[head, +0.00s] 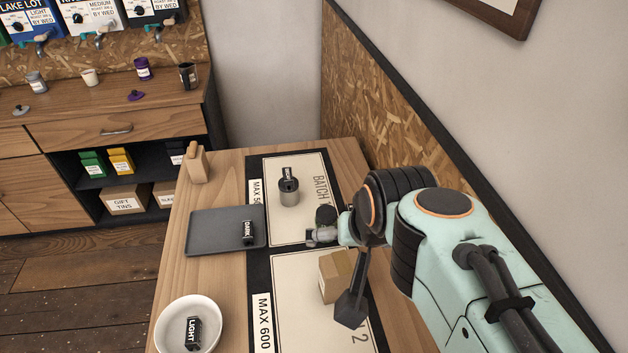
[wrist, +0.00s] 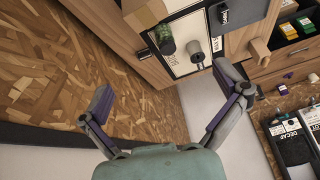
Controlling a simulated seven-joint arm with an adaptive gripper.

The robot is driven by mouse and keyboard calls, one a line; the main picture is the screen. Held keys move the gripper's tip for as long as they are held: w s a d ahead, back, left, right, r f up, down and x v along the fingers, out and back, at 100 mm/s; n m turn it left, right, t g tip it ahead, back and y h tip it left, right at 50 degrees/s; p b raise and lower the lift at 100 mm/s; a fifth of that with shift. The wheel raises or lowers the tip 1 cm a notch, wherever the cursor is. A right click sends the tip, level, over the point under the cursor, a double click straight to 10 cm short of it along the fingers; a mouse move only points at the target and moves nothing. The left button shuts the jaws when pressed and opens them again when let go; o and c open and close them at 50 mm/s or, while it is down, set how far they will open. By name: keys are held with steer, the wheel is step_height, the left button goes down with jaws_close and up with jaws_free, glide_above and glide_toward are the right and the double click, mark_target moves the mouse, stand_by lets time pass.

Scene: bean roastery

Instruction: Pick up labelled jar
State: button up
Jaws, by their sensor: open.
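In the head view my arm reaches in from the right, and the finger positions are hard to make out there. Which jar is meant is not certain: a labelled grey jar (head: 37,83) and a purple jar (head: 143,69) stand on the back counter.
A dark tray (head: 206,243) holds a DARK piece. A white bowl (head: 166,326) holds a LIGHT piece. A cardboard box (head: 332,282) sits on the nearer mat by my arm. A dark rounded object (wrist: 165,39) is near the jar. A wall runs along the right.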

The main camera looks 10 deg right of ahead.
steer(key=w+d+r+m+t, duration=0.1)
steer(key=w, duration=0.9)
steer(key=m+h, duration=0.2)
glide_above(326, 217)
step_height(326, 217, down, 12)
steer(key=f, duration=0.4)
steer(key=f+g, duration=0.1)
steer(key=f, duration=0.3)
steer(key=f+g, duration=0.1)
steer(key=f, duration=0.2)
steer(key=shift+s+a+f+n, duration=0.2)
steer(key=shift+s+n, duration=0.1)
steer(key=shift+s, duration=0.05)
steer(key=x, duration=0.5)
steer(key=shift+s, duration=0.1)
steer(key=shift+w+f, duration=0.25)
steer(key=shift+f, duration=0.25)
steer(key=c, duration=1.3)
